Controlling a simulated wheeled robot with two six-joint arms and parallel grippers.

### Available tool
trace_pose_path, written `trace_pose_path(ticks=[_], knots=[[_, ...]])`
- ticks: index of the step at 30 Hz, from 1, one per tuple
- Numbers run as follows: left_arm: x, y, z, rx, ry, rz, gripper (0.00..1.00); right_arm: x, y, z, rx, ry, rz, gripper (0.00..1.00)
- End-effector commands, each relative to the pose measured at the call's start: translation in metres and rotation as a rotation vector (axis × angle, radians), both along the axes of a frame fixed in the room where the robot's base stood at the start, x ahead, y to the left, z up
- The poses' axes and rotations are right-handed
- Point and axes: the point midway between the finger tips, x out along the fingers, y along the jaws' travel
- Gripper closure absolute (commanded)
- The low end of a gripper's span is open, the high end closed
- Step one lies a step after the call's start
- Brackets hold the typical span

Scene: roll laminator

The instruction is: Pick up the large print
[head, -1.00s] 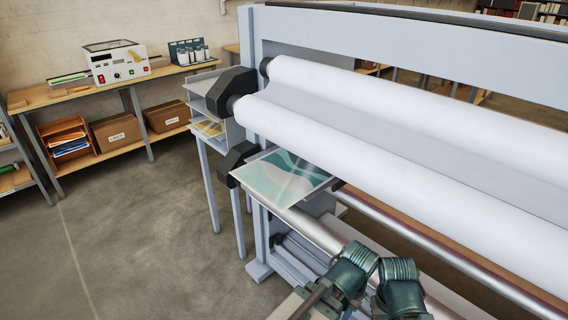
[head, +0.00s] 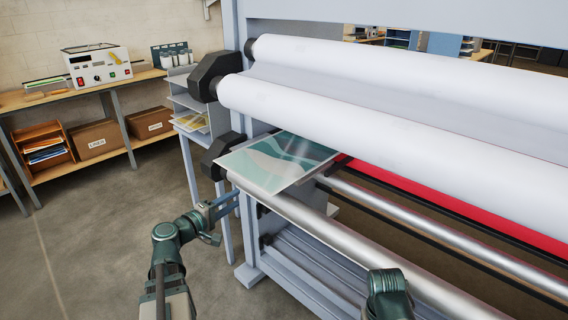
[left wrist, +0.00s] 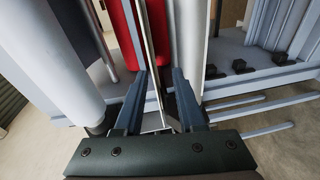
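The large print (head: 275,160), a glossy sheet with teal and pale shapes, sticks out flat from the laminator below the lower white roller. Its front left part hangs over a metal bar. My left gripper (head: 236,197) is just below and left of the print's front left edge in the head view. In the left wrist view my left gripper (left wrist: 155,75) has its two fingers apart. A thin sheet edge (left wrist: 148,45), seen nearly edge-on, lies ahead between them; I cannot tell whether either finger touches it. My right gripper is out of view.
The white rollers (head: 350,130) and the laminator's metal bar (head: 330,235) lie close beside the print. A dark roller end block (head: 215,155) is at its left. A shelf rack (head: 190,105) stands behind. Open floor (head: 100,240) lies to the left.

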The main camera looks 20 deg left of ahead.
Motion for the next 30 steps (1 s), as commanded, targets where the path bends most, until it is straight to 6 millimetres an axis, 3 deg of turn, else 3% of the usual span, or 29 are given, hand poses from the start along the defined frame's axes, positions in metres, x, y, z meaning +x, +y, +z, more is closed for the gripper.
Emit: trace_pose_path(ticks=[1, 3, 7, 13, 24, 30], knots=[[-0.005, 0.019, 0.0, -0.026, -0.026, 0.045, 0.61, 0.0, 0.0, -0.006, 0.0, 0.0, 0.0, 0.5], [-0.011, 0.037, 0.006, -0.056, -0.056, 0.088, 0.61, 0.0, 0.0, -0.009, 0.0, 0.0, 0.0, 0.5], [-0.016, 0.053, 0.011, -0.083, -0.084, 0.128, 0.61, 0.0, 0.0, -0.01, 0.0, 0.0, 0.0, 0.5], [-0.009, 0.054, 0.013, -0.087, -0.088, 0.13, 0.61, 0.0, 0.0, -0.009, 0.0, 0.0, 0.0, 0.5], [0.056, 0.046, 0.012, -0.085, -0.086, 0.128, 0.61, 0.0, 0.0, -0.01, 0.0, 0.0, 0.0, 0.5], [0.069, 0.043, 0.012, -0.085, -0.086, 0.129, 0.61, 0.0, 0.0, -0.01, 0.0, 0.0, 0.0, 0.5]])
